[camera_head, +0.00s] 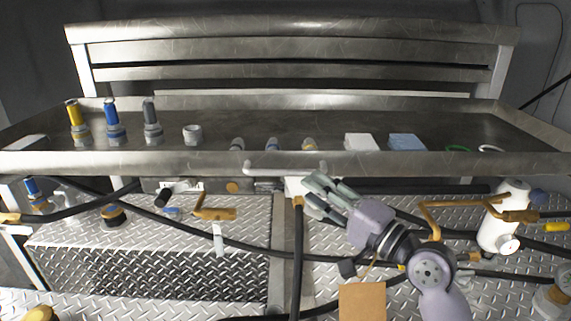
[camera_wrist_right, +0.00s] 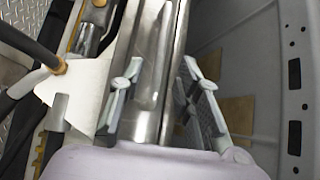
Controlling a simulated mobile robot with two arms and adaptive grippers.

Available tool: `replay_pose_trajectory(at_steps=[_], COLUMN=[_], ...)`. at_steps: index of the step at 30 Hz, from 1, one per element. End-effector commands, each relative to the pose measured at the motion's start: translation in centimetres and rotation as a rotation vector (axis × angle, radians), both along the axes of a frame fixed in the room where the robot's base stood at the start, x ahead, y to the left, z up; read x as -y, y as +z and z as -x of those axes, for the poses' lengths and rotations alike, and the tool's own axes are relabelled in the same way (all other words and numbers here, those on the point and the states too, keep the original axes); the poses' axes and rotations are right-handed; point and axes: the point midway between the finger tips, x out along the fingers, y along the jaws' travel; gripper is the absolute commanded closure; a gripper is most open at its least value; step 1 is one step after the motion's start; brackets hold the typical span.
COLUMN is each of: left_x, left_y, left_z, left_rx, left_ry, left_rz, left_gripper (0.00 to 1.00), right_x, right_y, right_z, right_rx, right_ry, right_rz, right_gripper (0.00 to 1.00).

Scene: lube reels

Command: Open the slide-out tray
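The slide-out tray (camera_head: 400,162) is a wide, shallow metal tray across the middle of the head view. A pale bar handle (camera_head: 268,173) runs along the middle of its front wall. My right gripper (camera_head: 313,187) is just below the front wall, by the handle's right end. In the right wrist view its two fingers (camera_wrist_right: 160,105) stand apart, one on each side of a shiny metal edge. I cannot tell whether they touch it, or whether that edge is the handle or the tray's wall. My left gripper is not in view.
Bottles with yellow, blue and dark tops (camera_head: 112,125), small fittings and boxes (camera_head: 407,142) stand in the tray. Below are black hoses (camera_head: 298,240), brass-coloured nozzles (camera_head: 215,212), a white cylinder (camera_head: 500,220) and a diamond-plate surface (camera_head: 150,265).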

Motion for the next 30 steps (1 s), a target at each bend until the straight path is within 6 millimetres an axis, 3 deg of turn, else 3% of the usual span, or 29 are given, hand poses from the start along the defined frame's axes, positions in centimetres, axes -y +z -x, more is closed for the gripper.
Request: replay_pose_trajectory(at_steps=[4, 9, 15, 25, 30], left_x=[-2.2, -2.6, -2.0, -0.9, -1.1], left_y=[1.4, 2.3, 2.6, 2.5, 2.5], left_z=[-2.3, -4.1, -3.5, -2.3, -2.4], left_rx=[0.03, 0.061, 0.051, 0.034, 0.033], left_ry=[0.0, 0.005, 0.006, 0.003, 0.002], left_rz=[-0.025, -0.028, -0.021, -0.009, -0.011], left_gripper=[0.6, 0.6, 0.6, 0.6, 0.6], right_x=[-2.4, -4.5, -5.8, -6.1, -6.0], right_y=[0.8, 1.1, 1.2, 1.1, 1.1], right_z=[-2.3, -4.4, -5.8, -6.0, -6.0], right_rx=[0.0, 0.0, 0.0, 0.0, 0.0], right_ry=[0.002, 0.0, -0.001, -0.001, -0.001], right_rz=[-0.003, -0.001, 0.0, 0.001, 0.001], right_gripper=[0.69, 0.69, 0.69, 0.69, 0.79])
